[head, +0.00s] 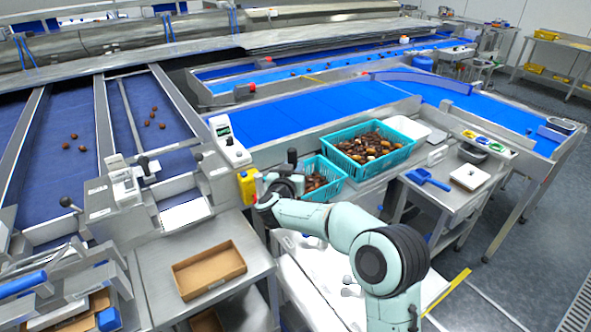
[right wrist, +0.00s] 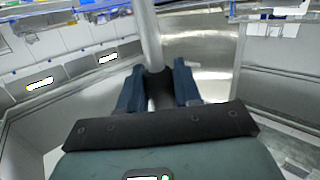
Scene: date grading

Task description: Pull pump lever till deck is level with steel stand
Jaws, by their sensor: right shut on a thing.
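My right gripper (right wrist: 158,78) is shut on a grey round bar, the pump lever (right wrist: 148,32), which runs up between its two dark fingers in the right wrist view. In the head view, the lever's dark-topped end (head: 292,156) stands up just beyond my right gripper (head: 282,180). A teal crate of dates (head: 318,166) sits just behind the gripper, partly hidden by it. A second, fuller teal crate (head: 385,161) stands to its right on a steel surface. My arm covers what is under the nearer crate, so I cannot tell the deck's height against the steel stand. My left gripper is not in view.
A cardboard tray (head: 209,270) lies on a steel table at the lower left. A blue scoop (head: 428,179) lies on the table at right. Open floor lies at far right.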

